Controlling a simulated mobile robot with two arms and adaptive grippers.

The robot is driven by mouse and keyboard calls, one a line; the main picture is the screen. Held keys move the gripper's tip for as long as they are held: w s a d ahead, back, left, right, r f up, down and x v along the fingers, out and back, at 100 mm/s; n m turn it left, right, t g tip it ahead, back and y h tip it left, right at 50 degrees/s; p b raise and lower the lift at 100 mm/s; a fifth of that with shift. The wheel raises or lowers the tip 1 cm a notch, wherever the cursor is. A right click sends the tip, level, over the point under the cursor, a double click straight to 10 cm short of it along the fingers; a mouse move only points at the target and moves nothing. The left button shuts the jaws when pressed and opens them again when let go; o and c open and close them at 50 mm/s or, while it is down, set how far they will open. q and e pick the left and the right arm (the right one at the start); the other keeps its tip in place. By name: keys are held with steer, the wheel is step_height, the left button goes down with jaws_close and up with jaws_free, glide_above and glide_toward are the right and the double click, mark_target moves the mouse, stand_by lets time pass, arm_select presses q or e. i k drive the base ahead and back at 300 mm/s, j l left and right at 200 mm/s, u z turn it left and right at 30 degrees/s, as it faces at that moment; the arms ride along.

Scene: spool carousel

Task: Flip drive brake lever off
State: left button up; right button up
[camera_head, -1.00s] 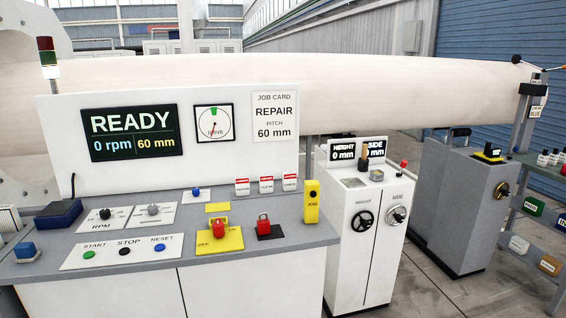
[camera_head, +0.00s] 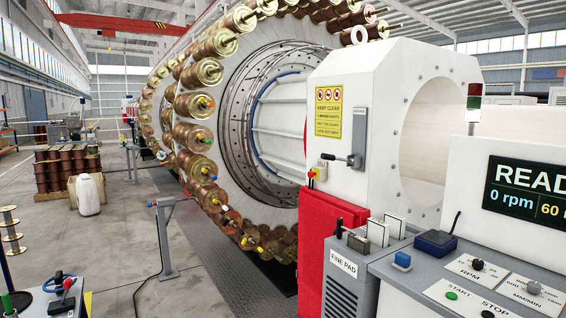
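A lever (camera_head: 338,158) with a dark handle is mounted on a grey upright plate (camera_head: 360,132) on the front of the white machine housing (camera_head: 385,95). I take it to be the drive brake lever, but I can read no label on it. Its handle lies roughly level and points left. Neither of my grippers is in the head view, and nothing touches the lever.
The console (camera_head: 400,275) and FINE PAD box (camera_head: 345,272) stand in front. The spool carousel (camera_head: 205,135) fills the middle. A post (camera_head: 165,240) stands on the floor.

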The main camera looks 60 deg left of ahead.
mark_target(324, 157)
steer(key=u, duration=1.5)
steer(key=z, duration=0.35)
steer(key=i+j+z, duration=0.15)
steer(key=z, duration=0.2)
steer(key=i+j+z, duration=0.1)
steer(key=j+z, duration=0.3)
steer(key=i+j+z, duration=0.1)
steer(key=z, duration=0.25)
steer(key=j, duration=0.1)
